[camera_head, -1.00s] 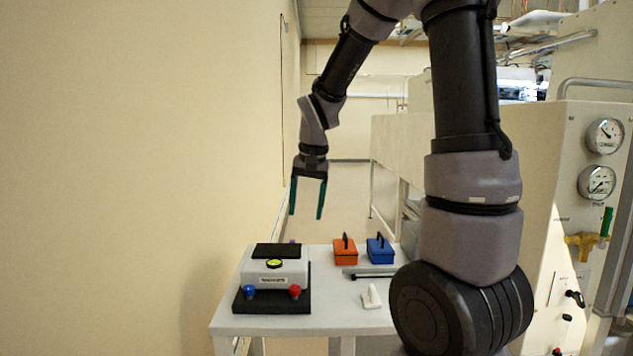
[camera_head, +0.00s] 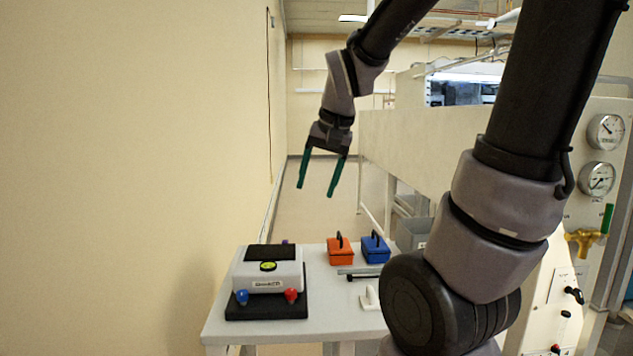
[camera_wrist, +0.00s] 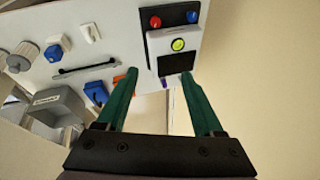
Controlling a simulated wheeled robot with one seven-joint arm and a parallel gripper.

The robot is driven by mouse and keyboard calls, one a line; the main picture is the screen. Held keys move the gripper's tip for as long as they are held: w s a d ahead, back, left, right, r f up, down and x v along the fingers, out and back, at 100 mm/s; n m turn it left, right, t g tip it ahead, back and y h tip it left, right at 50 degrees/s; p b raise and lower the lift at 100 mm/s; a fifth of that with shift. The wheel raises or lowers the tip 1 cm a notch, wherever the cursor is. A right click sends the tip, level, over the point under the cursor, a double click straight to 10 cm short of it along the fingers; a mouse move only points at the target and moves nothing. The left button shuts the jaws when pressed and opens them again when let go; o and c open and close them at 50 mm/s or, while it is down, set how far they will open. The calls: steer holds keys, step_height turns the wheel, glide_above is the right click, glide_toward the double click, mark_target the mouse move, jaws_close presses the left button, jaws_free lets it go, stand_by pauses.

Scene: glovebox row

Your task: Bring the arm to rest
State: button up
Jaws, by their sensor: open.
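My gripper (camera_head: 318,190) is open and empty, with two teal fingers pointing down, high above and beyond the white table (camera_head: 325,325) in the head view. In the wrist view my gripper (camera_wrist: 155,85) shows its two fingers apart with nothing between them. My arm rises at the right of the head view and bends over at the top toward the gripper.
On the table are a white device (camera_head: 268,275) on a black base with blue and red knobs, an orange box (camera_head: 340,254), a blue box (camera_head: 375,251) and a dark bar (camera_head: 362,275). A gauge panel (camera_head: 600,235) stands right, a bare wall (camera_head: 130,170) left.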

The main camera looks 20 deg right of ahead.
stand_by(0.6)
steer(key=s+d+r+n+t, duration=0.1)
steer(key=s+r+t, duration=0.1)
steer(key=s+r, duration=0.4)
steer(key=shift+s+t, duration=0.4)
steer(key=shift+s, duration=0.6)
steer(key=shift+d, duration=0.1)
stand_by(2.2)
